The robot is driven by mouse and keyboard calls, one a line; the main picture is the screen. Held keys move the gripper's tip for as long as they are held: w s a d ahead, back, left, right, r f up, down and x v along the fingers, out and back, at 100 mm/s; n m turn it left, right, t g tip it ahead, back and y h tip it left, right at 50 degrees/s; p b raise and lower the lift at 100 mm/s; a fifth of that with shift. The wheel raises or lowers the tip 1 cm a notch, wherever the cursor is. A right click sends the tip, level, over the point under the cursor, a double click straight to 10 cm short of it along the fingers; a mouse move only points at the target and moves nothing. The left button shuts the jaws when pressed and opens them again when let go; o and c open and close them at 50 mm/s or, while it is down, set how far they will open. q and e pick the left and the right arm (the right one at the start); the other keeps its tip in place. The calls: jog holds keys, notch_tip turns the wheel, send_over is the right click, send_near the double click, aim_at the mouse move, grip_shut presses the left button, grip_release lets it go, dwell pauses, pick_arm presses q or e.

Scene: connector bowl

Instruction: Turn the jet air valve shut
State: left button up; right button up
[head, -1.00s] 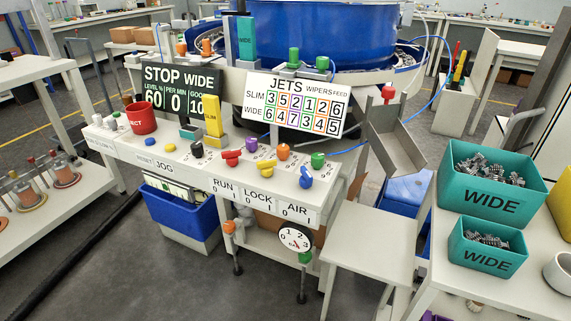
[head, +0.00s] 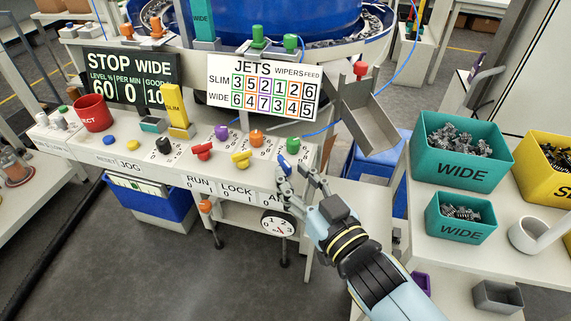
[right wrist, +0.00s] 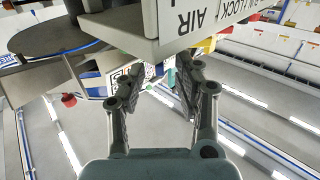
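The jet air valve has a blue handle (head: 284,163) on top of the white control panel, above the AIR label, now partly covered. In the head view my right gripper (head: 294,171) reaches up to the panel's front right corner, with its fingertips close to the blue handle. I cannot tell whether they touch it. In the right wrist view the two fingers (right wrist: 162,82) stand apart, under the panel edge with the AIR label (right wrist: 190,20). The valve handle is not clearly seen there. My left gripper is not in view.
Red (head: 202,151), yellow (head: 241,159), orange (head: 256,138) and green (head: 293,145) knobs stand near the valve. A JETS number board (head: 263,88) rises behind. A grey chute (head: 368,122) is to the right. Teal WIDE bins (head: 460,150) stand on the right table.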

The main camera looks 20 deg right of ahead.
aim_at(290, 172)
jog(key=shift+w+a, duration=0.15)
jog(key=shift+w, duration=0.65)
jog(key=shift+w+a, duration=0.15)
jog(key=shift+w, duration=0.65)
jog(key=shift+c, duration=0.3)
